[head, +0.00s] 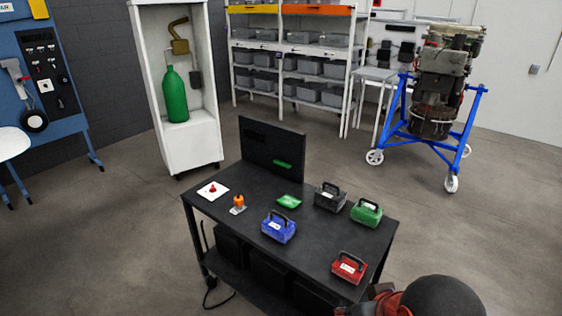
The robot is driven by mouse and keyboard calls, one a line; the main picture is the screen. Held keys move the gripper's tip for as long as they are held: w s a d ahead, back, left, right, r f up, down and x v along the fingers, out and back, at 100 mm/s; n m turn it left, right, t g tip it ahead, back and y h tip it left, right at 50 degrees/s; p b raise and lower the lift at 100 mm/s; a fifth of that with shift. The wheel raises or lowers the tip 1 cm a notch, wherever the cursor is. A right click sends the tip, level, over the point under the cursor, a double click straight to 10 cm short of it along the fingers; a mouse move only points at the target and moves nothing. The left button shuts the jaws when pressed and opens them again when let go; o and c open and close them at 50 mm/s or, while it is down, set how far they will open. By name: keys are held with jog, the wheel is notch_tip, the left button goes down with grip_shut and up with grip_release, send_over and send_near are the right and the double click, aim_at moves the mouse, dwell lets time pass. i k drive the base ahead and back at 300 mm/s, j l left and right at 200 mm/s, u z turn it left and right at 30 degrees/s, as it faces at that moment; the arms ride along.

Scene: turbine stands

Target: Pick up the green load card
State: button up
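A flat green card (289,201) lies on the black table, near the middle of its top and in front of the upright dark panel. It looks small and has a lighter mark on its face, too small to read. A green strip (282,164) shows low on the panel; I cannot tell whether it is a reflection. Part of my arm shows at the bottom right, beyond the table's near right corner. My gripper's fingers are not visible, and nothing is seen touching the card.
On the black table (245,208) stand handled boxes: blue (278,230), black (330,197), green (366,213) and red (349,268). An orange-topped item (238,203) and a white plate with a red knob (212,190) are at left. The upright panel (262,143) edges the back.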

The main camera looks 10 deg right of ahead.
aim_at(289, 202)
jog(key=i+j+z, duration=0.3)
jog(key=i+j, duration=0.2)
jog(key=i+j+z, duration=0.2)
jog(key=j, duration=0.2)
jog(key=i+j+z, duration=0.15)
jog(key=i+j, duration=0.15)
jog(key=i+j+z, duration=0.15)
jog(key=j, duration=0.3)
jog(key=i+j+z, duration=0.15)
jog(key=j, duration=0.25)
jog(key=i+j+z, duration=0.15)
jog(key=j, duration=0.25)
jog(key=i, duration=0.05)
